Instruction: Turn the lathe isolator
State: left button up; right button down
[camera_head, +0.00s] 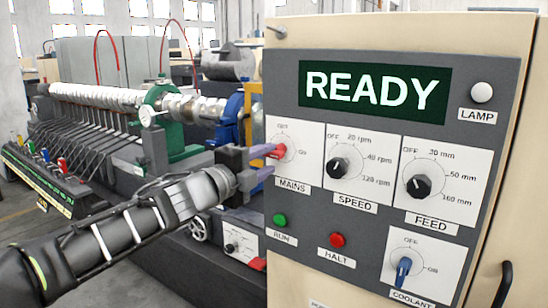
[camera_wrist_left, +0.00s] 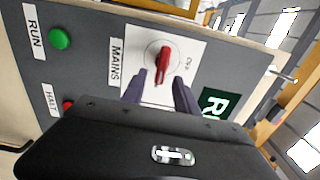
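The lathe isolator is the red MAINS knob (camera_head: 277,151) on a white plate at the upper left of the grey control panel (camera_head: 462,137). Its dial has OFF at the top and ON at the right. In the left wrist view the red knob (camera_wrist_left: 163,60) lies lengthwise up and down the picture, its lower end toward the fingers. My left gripper (camera_head: 262,164) is at the panel's left edge, facing the knob. In the left wrist view its fingers (camera_wrist_left: 161,90) are apart, with a gap on both sides of the knob. My right gripper is not in view.
The display (camera_head: 374,91) reads READY. SPEED (camera_head: 346,166), FEED (camera_head: 419,187) and blue COOLANT (camera_head: 403,269) knobs, a green RUN button (camera_head: 280,220) and a red HALT button (camera_head: 338,240) are close by. The lathe (camera_head: 155,105) stands behind my left arm.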

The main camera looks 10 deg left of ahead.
pick_arm(q)
jog(key=v, duration=0.3)
jog(key=shift+s+a, duration=0.1)
jog(key=shift+s, duration=0.1)
jog(key=w+d+f+n+g+y, duration=0.1)
jog(key=d+f+n+g, duration=0.15)
jog(key=f+n, duration=0.7)
jog(key=w+d+f+n+g, duration=0.1)
jog(key=d+f+n, duration=0.25)
jog(key=f, duration=1.05)
jog(key=s+d+f+n+g+y, duration=0.1)
jog(key=s+f+n+g, duration=0.15)
jog(key=f, duration=0.75)
jog(key=s+d+f+n+g, duration=0.1)
jog(key=s+f+n, duration=0.25)
jog(key=f, duration=0.65)
jog(key=s+d+f+n+g, duration=0.2)
jog(key=s+f+g, duration=0.2)
jog(key=s+f, duration=0.8)
jog(key=s+d+f+n+g, duration=0.1)
jog(key=s+f+n+g, duration=0.2)
jog(key=s+f, duration=0.9)
jog(key=s+g, duration=0.2)
jog(key=s, duration=0.3)
jog(key=shift+s+d+f+y, duration=0.25)
jog(key=shift+d+f+y, duration=0.05)
jog(key=shift+d+f, duration=0.05)
